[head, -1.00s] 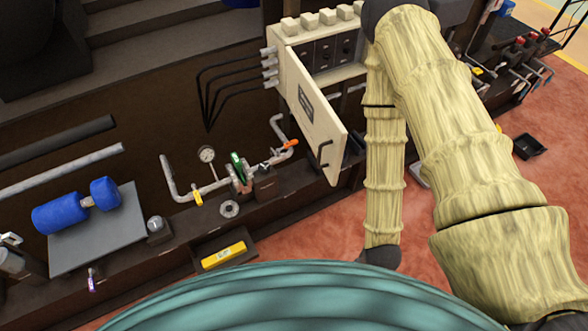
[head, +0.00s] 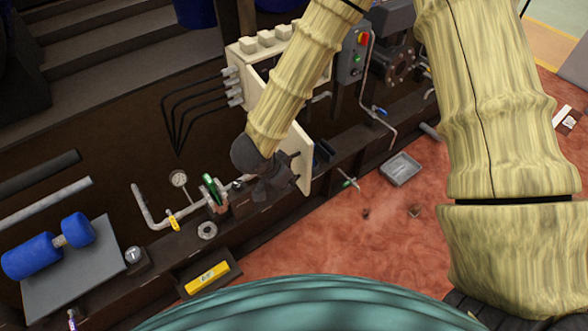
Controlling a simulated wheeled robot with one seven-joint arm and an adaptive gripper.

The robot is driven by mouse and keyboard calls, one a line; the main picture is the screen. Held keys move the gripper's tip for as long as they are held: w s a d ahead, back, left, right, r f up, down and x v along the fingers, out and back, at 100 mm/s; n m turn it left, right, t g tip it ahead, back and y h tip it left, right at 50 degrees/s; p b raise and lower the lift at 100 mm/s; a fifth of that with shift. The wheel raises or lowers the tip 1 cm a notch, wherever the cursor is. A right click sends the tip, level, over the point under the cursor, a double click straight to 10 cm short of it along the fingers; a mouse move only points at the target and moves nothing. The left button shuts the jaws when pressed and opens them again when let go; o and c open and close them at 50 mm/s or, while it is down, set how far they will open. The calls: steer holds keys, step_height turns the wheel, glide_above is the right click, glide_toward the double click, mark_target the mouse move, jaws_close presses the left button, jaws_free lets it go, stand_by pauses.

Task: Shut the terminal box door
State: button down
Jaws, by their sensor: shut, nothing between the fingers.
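The terminal box (head: 245,57) is a cream cabinet at the upper middle of the head view, with cables entering its left side. Its door (head: 303,172) stands open, swung out toward me. My forearm and gripper cover much of the door; its lower outer corner shows to the right of the gripper. My gripper (head: 279,184) is dark, shut and empty, on the near side of the door, at its outer, labelled face by the handle end. I cannot tell whether it touches the door.
Pipes with a pressure gauge (head: 179,179) and a green-handled valve (head: 211,188) lie left of my gripper. A grey control box (head: 352,55) with buttons stands right of the terminal box. A grey tray (head: 400,169) lies on the open reddish floor.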

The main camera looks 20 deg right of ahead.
steer(key=a+r+m+g, duration=0.25)
steer(key=a+r, duration=0.25)
steer(key=r, duration=0.5)
steer(key=w+d+f+p, duration=0.1)
steer(key=d+f, duration=0.6)
steer(key=f, duration=0.1)
steer(key=shift+w+d+f+t+p, duration=0.25)
steer(key=shift+d+f+t+p, duration=0.05)
steer(key=shift+f+t, duration=0.05)
steer(key=shift+m, duration=0.25)
